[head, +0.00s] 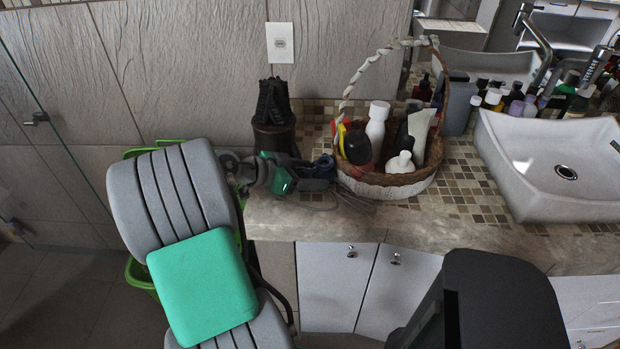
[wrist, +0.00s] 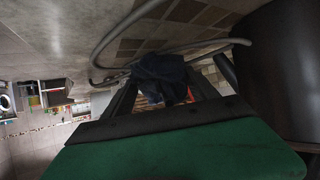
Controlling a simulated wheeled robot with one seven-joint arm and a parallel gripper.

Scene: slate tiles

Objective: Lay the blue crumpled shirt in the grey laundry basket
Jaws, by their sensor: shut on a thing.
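The blue crumpled shirt is a small dark blue bundle (wrist: 160,76) between my gripper's fingers (wrist: 165,88) in the wrist view. In the head view the shirt (head: 323,166) shows at the tip of my gripper (head: 312,172), over the left part of the counter. My gripper is shut on it. Whether the shirt still touches the counter I cannot tell. I cannot make out a grey laundry basket in either view.
A wicker basket (head: 408,182) full of bottles stands just right of my gripper. A dark brown holder (head: 273,138) with a brush stands behind it. A grey hose (wrist: 103,62) lies on the counter (head: 290,218). A white sink (head: 560,165) is at right. A green bin (head: 140,275) is partly hidden behind my arm.

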